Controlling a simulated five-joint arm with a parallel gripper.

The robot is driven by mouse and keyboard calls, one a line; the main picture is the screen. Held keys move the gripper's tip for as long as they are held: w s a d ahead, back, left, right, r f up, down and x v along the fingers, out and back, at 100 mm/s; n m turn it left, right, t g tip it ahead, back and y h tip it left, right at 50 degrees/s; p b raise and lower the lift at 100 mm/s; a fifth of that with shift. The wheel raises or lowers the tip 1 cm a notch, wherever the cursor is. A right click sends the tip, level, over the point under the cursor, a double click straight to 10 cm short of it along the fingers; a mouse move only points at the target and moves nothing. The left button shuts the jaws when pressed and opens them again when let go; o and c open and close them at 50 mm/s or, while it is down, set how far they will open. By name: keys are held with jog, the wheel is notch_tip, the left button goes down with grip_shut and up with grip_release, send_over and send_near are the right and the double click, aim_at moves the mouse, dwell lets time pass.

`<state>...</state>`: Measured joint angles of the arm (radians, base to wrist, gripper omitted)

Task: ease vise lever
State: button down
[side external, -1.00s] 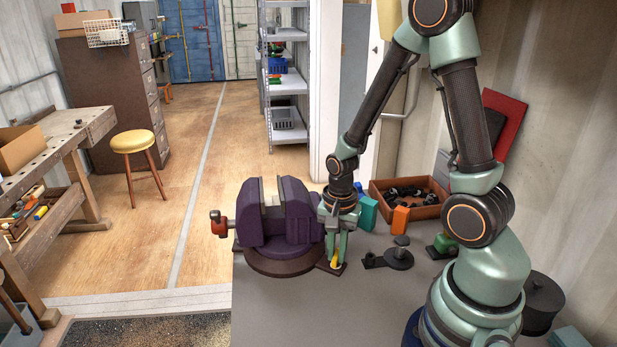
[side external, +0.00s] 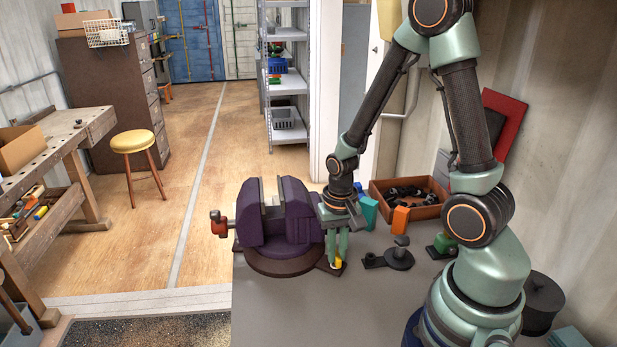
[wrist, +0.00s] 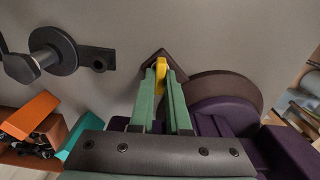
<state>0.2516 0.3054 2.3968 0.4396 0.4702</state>
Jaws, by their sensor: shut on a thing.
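The purple vise (side external: 265,228) stands on its round dark base at the left edge of the grey bench. A small yellow lever (side external: 337,264) rises from a dark plate (side external: 330,270) at the right of the vise base. My gripper (side external: 338,258) points down with its green fingers shut on the lever. In the wrist view the yellow lever (wrist: 161,66) shows between the fingertips, with the dark plate (wrist: 170,57) behind it. The vise (wrist: 228,112) is partly hidden by my gripper there. The lower part of the lever is hard to make out.
A dark round fixture (side external: 399,259) stands to the right on the bench. Orange (side external: 401,219) and teal (side external: 369,212) blocks stand near a reddish tray (side external: 415,205) of dark parts. The front of the grey bench (side external: 310,310) is clear.

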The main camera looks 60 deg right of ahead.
aim_at(337, 254)
dwell(0.3)
jog(key=c, duration=0.9)
grip_release()
jog(key=shift+r, duration=0.1)
notch_tip(337, 254, up, 12)
jog(key=shift+f, duration=0.1)
jog(key=a+r+n+t, duration=0.2)
jog(key=r, duration=0.1)
jog(key=a+r+n+t, duration=0.1)
jog(key=a+r+n, duration=0.1)
jog(key=r+n, duration=0.1)
jog(key=a+r+n+t, duration=0.2)
jog(key=a+r+n, duration=0.1)
jog(key=r, duration=0.1)
jog(key=shift+w+a+r+t, duration=0.1)
jog(key=shift+w+r+t, duration=0.1)
jog(key=shift+r+t, duration=0.1)
